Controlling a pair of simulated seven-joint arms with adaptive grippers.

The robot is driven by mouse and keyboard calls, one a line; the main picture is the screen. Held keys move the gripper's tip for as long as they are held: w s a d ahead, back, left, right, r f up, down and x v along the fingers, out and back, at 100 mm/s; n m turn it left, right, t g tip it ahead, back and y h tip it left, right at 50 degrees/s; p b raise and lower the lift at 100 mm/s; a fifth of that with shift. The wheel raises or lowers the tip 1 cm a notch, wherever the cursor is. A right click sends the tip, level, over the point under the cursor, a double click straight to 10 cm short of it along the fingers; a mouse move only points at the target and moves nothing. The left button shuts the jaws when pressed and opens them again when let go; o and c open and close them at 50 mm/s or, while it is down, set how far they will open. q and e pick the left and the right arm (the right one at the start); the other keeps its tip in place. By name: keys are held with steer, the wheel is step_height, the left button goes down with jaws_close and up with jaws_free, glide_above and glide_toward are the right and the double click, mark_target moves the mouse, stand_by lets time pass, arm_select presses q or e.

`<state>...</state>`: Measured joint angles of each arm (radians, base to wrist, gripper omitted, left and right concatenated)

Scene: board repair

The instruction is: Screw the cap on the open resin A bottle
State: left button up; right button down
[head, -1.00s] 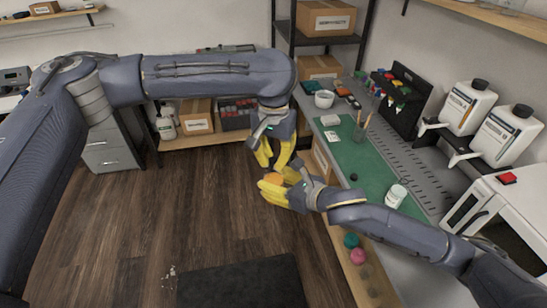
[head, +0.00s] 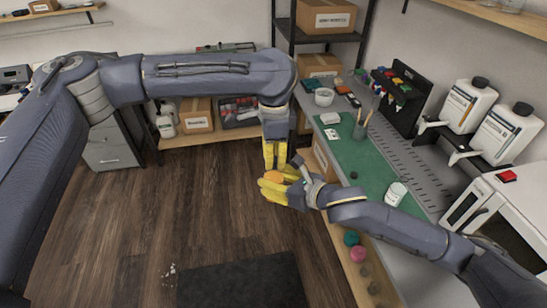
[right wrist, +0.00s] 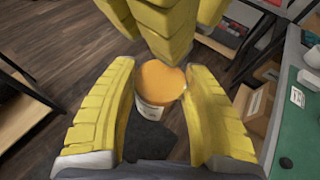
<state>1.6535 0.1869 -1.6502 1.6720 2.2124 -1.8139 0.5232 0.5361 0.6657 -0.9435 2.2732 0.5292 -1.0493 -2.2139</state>
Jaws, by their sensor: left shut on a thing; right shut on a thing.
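My right gripper (right wrist: 160,105) is shut on a small white bottle (right wrist: 149,112), with one finger on each side of it. An orange cap (right wrist: 161,80) sits on top of the bottle; whether it is threaded on cannot be told. The cap also shows in the head view (head: 273,176), between the two grippers. My left gripper (head: 275,166) points straight down from above. Its yellow fingers are shut at the cap and hide its far edge in the right wrist view. The bottle's label is too small to read.
The workbench with a green mat (head: 365,160) lies to the right. It carries a small white jar (head: 396,193) and a pencil cup (head: 360,130). Teal (head: 351,239) and pink (head: 358,254) round pieces lie along the bench's front ledge. Open floor lies below the grippers.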

arm_select(q)
steer(key=m, duration=0.4)
steer(key=shift+m, duration=0.4)
steer(key=m, duration=1.6)
steer(key=shift+m, duration=0.4)
steer(key=m, duration=0.4)
steer(key=shift+m, duration=0.4)
steer(key=m, duration=0.4)
steer(key=shift+f+m, duration=0.1)
steer(key=shift+m, duration=0.2)
steer(key=m, duration=0.4)
steer(key=shift+m, duration=0.4)
steer(key=m, duration=0.6)
steer(key=o, duration=0.8)
steer(key=shift+c, duration=0.2)
